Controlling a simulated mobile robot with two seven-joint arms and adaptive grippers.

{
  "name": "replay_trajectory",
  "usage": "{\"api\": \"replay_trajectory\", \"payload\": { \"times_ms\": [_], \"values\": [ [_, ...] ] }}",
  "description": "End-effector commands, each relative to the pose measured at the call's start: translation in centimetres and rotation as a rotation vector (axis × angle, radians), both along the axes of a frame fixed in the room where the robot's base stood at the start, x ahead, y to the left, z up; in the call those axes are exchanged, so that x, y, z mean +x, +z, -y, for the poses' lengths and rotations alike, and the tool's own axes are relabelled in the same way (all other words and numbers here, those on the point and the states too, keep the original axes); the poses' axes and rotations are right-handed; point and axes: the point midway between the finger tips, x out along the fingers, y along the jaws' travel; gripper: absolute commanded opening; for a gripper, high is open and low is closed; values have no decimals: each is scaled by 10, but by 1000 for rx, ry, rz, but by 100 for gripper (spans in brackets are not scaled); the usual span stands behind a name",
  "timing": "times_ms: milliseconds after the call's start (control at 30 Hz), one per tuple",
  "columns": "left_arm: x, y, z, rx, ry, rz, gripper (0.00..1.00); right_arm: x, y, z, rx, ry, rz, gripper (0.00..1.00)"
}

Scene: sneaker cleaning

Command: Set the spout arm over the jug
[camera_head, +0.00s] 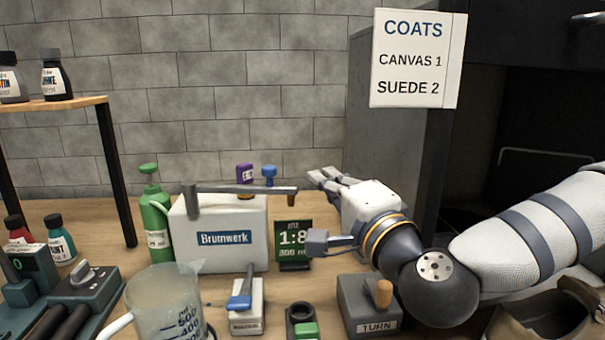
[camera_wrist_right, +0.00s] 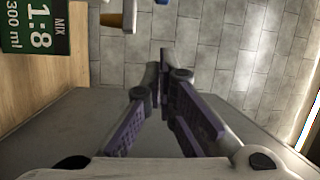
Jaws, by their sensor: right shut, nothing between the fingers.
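The spout arm (camera_head: 245,188) is a grey bar on top of the white Brunwerk box (camera_head: 218,238). It points right, and its brown-tipped nozzle hangs past the box's right edge. The clear measuring jug (camera_head: 165,300) stands in front of the box, to the left, away from the nozzle. My right gripper (camera_head: 318,177) is just right of the nozzle and apart from it, pointing left. The right wrist view shows its fingers (camera_wrist_right: 165,72) shut and empty, with the nozzle (camera_wrist_right: 118,20) near the top edge. My left gripper is not in view.
A green 1:8 sign (camera_head: 293,242) stands below my right gripper. A green bottle (camera_head: 154,212) is left of the box. A blue-lever block (camera_head: 243,303) and a TURN block (camera_head: 368,308) stand in front. A dark cabinet (camera_head: 390,130) rises behind my right arm.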

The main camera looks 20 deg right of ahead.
Motion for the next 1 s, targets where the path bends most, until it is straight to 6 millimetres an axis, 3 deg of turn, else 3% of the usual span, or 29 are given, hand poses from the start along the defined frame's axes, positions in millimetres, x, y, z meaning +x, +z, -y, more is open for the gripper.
{"api": "replay_trajectory", "payload": {
  "times_ms": [433,667,1000],
  "values": [
    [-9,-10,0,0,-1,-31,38,94,6,-1,-1,0,-3,0],
    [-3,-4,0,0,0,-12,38,71,4,-28,0,5,-1,0],
    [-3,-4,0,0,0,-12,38,66,2,-32,0,1,-1,0]
  ]
}}
